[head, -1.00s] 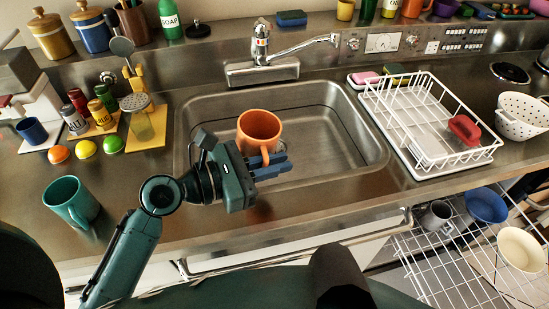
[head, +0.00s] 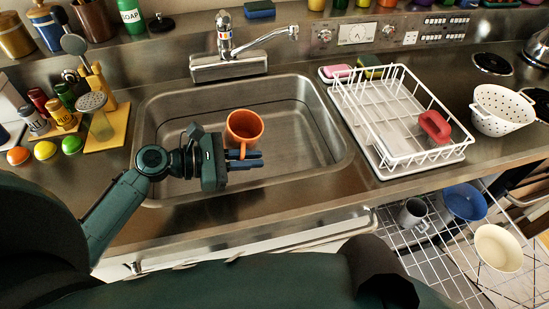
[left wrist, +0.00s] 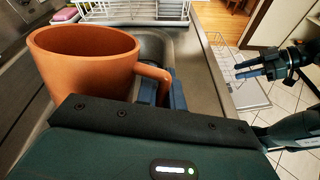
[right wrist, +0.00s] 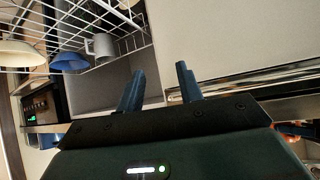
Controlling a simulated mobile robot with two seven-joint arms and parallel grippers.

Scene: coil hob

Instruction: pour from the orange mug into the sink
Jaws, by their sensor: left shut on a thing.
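My left gripper (head: 243,159) is shut on the mug's handle. The left wrist view shows the mug (left wrist: 85,65) large and close to upright, with its handle between the blue fingers (left wrist: 175,92). The inside bottom of the mug is hidden. My right gripper (right wrist: 158,90) is open and empty in the right wrist view, low in front of the counter and facing the wire shelf.
A chrome tap (head: 225,45) stands behind the sink. A white dish rack (head: 395,115) with a red item is to its right. A wire shelf (head: 440,235) with a grey mug and bowls is below right.

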